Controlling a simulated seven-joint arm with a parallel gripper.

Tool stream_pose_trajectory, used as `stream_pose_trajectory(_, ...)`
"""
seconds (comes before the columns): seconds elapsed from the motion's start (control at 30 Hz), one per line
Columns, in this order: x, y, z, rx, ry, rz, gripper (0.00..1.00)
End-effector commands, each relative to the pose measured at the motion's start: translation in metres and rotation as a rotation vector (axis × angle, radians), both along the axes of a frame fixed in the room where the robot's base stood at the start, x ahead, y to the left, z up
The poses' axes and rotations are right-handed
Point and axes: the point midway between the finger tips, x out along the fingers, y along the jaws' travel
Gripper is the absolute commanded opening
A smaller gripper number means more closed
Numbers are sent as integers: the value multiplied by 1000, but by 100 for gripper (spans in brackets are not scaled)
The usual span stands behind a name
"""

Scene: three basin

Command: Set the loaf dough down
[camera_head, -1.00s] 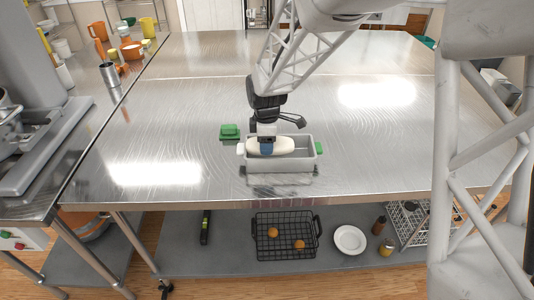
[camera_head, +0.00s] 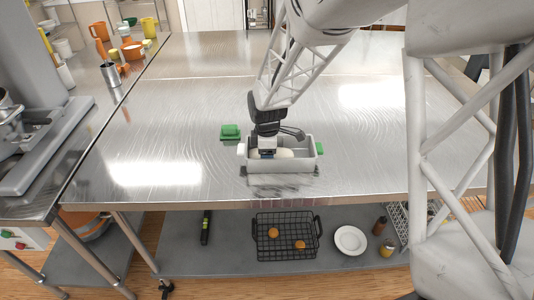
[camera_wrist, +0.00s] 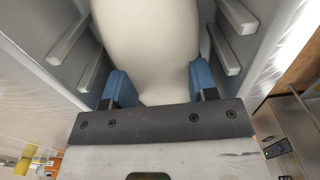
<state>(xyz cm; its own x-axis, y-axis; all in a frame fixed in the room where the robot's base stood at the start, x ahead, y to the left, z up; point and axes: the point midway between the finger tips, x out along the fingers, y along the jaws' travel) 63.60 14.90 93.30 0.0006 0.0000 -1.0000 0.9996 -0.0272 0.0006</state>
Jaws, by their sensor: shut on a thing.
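The loaf dough (camera_head: 286,153) is a pale, smooth, rounded lump inside the grey basin (camera_head: 284,167) on the steel table. It also shows large in the wrist view (camera_wrist: 150,40), between the basin's ribbed side walls. My gripper (camera_head: 267,154) reaches down into the left part of the basin and is shut on the dough. In the wrist view its two blue fingers (camera_wrist: 160,88) press on both sides of the dough's near end. The basin's front wall hides the dough's underside, so I cannot tell whether it touches the floor.
A green block (camera_head: 230,131) lies left of the basin, and a green piece (camera_head: 319,149) is at its right end. A marbled slab (camera_head: 280,181) lies in front. The table around is mostly clear. A wire basket (camera_head: 286,245) and a white plate (camera_head: 350,240) are on the lower shelf.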

Motion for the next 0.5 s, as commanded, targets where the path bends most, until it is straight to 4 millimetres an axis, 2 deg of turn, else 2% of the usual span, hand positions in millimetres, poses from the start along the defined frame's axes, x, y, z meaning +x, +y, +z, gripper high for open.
stream_pose_trajectory(0.37,0,0,-3,0,0,0,24)
stream_pose_trajectory(0.4,0,0,-3,0,0,0,59)
stream_pose_trajectory(0.5,0,0,-3,0,0,0,74)
